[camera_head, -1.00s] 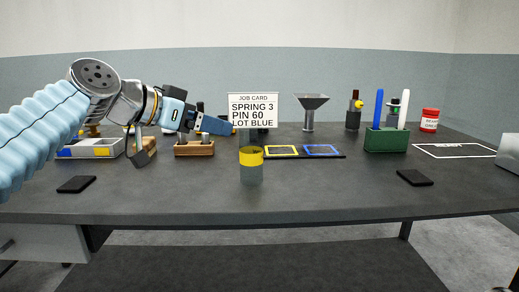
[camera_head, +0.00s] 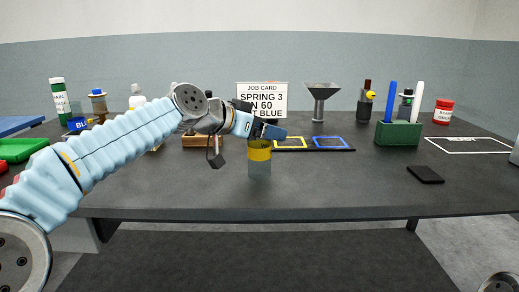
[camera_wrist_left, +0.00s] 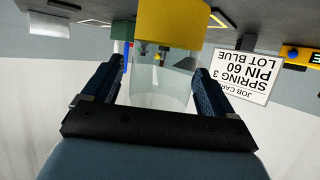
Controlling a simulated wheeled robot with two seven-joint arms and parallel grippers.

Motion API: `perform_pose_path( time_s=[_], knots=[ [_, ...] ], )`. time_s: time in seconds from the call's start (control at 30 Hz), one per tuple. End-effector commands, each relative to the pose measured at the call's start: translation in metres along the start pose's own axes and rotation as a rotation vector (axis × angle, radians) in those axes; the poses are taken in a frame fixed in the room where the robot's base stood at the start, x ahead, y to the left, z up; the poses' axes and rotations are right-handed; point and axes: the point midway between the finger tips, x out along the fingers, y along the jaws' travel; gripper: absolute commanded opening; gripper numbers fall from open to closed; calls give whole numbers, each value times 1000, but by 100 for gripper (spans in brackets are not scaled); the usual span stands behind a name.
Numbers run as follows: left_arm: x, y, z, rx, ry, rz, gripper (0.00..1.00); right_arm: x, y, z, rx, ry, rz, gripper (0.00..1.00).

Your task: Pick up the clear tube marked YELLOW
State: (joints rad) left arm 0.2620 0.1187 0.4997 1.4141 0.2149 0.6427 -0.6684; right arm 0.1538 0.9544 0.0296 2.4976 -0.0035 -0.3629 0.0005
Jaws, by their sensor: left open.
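The clear tube (camera_head: 259,169) with a wide yellow band stands upright near the middle of the table; no word on it can be read. In the left wrist view, which is upside down, the tube (camera_wrist_left: 160,88) shows its clear wall between my two dark blue fingers, with the yellow band beyond. My left gripper (camera_wrist_left: 155,90) is open, with a finger on each side of the tube; I cannot tell whether either touches it. In the head view my left gripper (camera_head: 269,130) is at the tube's upper end.
A job card (camera_head: 262,96) stands behind the gripper. A dark tray with a yellow frame (camera_head: 290,143) and a blue frame (camera_head: 328,143) lies behind the tube to the right. A funnel (camera_head: 320,101) and green holder (camera_head: 398,133) stand farther right. Table in front is clear.

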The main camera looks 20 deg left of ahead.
Motion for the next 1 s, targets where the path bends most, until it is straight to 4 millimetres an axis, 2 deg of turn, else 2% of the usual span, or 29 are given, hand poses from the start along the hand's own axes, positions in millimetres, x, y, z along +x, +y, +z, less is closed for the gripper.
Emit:
perform_pose_path(
  time_s=[0.1, 0.3, 0.77, 1.0],
  knots=[
    [7, 0, -1, 0, 1, 0, 86, -3, -1, 0, -1, 0, 0, 87],
    [8, 0, 0, 0, 1, 0, 85, -2, -1, 0, -1, 0, 0, 87],
    [7, 0, 0, 0, 1, 0, 14, -2, -1, 0, 0, 0, 0, 87],
    [7, 0, -1, 0, 1, 0, 14, -2, -1, 0, 0, 0, 0, 87]
  ],
)
